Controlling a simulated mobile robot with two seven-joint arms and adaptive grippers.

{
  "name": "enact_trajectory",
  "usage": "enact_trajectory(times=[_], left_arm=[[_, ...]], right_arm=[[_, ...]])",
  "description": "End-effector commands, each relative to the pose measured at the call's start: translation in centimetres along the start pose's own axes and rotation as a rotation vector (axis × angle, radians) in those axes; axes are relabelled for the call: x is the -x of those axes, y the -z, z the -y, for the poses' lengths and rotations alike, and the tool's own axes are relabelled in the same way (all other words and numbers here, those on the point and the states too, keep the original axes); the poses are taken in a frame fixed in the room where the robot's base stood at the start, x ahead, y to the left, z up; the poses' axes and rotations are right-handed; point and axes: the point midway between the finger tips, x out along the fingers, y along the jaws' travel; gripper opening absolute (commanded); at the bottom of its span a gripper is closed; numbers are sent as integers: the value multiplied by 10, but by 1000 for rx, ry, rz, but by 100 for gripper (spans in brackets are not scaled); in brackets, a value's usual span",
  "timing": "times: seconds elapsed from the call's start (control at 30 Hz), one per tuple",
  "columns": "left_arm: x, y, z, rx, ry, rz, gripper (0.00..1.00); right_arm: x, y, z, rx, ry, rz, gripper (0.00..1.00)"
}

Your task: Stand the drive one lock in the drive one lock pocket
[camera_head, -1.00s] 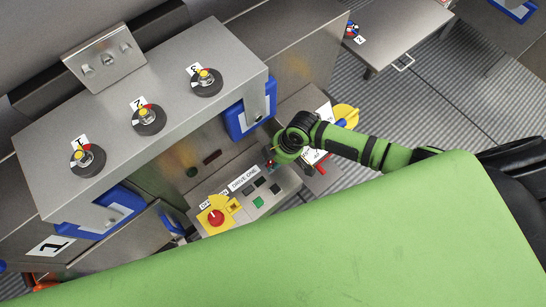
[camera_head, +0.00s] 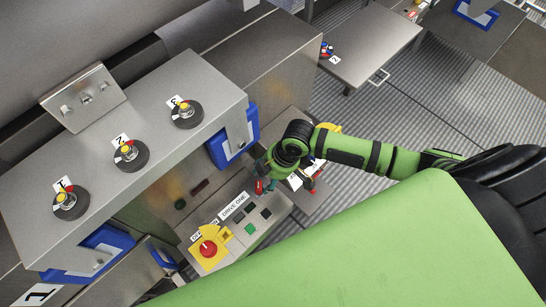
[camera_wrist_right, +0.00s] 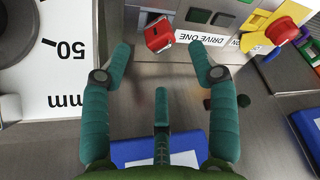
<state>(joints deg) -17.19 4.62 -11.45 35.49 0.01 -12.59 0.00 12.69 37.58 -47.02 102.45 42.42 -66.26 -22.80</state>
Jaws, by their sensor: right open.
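A red block-shaped piece with small markings (camera_wrist_right: 158,35), which looks like the drive one lock, shows in the right wrist view by the DRIVE ONE label (camera_wrist_right: 209,38). It also shows in the head view (camera_head: 259,186) at the right end of the drive one panel (camera_head: 228,228). My right gripper (camera_wrist_right: 160,70) is open and empty; its teal fingers point at the red piece, which lies just beyond the fingertips, apart from them. In the head view my right gripper (camera_head: 268,174) is over the panel's right end. I cannot pick out the lock pocket. My left gripper is not in view.
A blue-framed holder (camera_head: 233,140) hangs on the grey cabinet beside my right gripper. Floor at the right (camera_head: 440,110) is clear.

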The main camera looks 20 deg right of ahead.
Motion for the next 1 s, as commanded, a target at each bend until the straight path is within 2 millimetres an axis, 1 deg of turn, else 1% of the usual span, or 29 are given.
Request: enact_trajectory(times=[0.03, 0.1, 0.2, 0.33, 0.5, 1.0], left_arm=[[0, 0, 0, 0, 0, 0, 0], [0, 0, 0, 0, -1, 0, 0], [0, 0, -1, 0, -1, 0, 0], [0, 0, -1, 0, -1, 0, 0], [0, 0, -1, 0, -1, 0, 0], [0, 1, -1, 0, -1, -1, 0]], right_arm=[[12, 0, 0, 5, -3, 1, 60], [25, -1, 0, 3, -2, 1, 60], [40, 0, -1, 3, -3, 1, 60], [52, 0, 0, 1, 0, 0, 60], [56, 0, 0, 1, 0, 1, 60], [56, 0, 0, 1, 0, 0, 60]])
